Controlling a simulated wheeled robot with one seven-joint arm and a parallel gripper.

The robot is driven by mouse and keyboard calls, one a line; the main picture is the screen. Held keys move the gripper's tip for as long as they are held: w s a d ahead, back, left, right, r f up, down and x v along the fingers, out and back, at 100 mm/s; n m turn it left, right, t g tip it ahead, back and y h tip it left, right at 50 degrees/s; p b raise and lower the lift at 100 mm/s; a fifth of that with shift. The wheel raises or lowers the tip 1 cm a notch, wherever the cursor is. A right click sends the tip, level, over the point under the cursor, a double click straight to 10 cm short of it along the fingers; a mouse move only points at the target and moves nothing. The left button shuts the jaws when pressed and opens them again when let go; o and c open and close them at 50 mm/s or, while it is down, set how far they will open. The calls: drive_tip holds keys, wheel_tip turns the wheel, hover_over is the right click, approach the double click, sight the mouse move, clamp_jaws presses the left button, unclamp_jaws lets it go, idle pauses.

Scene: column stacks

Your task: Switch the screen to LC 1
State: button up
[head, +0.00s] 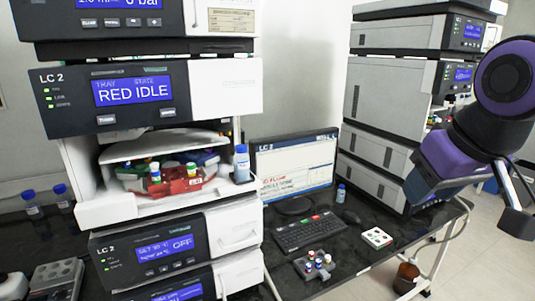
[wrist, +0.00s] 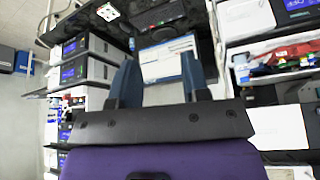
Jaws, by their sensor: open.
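The monitor (head: 295,163) stands on the dark bench between two instrument stacks. In the head view my arm is at the right, away from the keyboard and mouse.
The stack labelled LC 2 (head: 128,92) stands left, with a red vial tray (head: 180,181) in its bay. Another stack (head: 392,95) stands right. A vial rack (head: 314,268), a small white-and-green tray (head: 377,238) and a small bottle (head: 341,193) are on the bench.

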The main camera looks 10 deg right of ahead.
idle(0.4)
clamp_jaws()
idle(1.6)
